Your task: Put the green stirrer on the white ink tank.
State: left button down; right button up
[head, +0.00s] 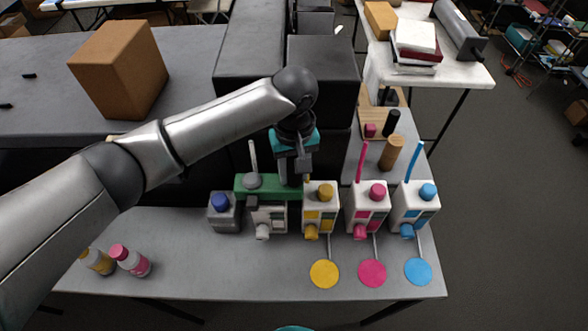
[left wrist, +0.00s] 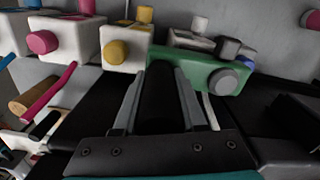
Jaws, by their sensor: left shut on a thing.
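The green stirrer (head: 243,184) is a long green block with a round grey knob; it also shows in the left wrist view (left wrist: 192,72). My left gripper (head: 291,178) points down and is shut on the stirrer's right end in the head view; its fingers (left wrist: 160,78) show in the wrist view. The white ink tank (head: 278,222), with a pale front knob, stands directly in front of the stirrer in the head view and is partly covered by it. It also shows in the wrist view (left wrist: 188,40). I cannot tell whether the stirrer touches the tank.
Yellow (head: 320,215), pink (head: 363,205) and blue (head: 413,207) tanks stand close on the right, and a grey tank (head: 224,212) on the left.

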pick_arm(q)
jog(key=shift+f, duration=0.1)
jog(key=shift+c, duration=2.3)
grip_release()
notch_tip(320, 180, up, 12)
jog(key=shift+r, duration=0.15)
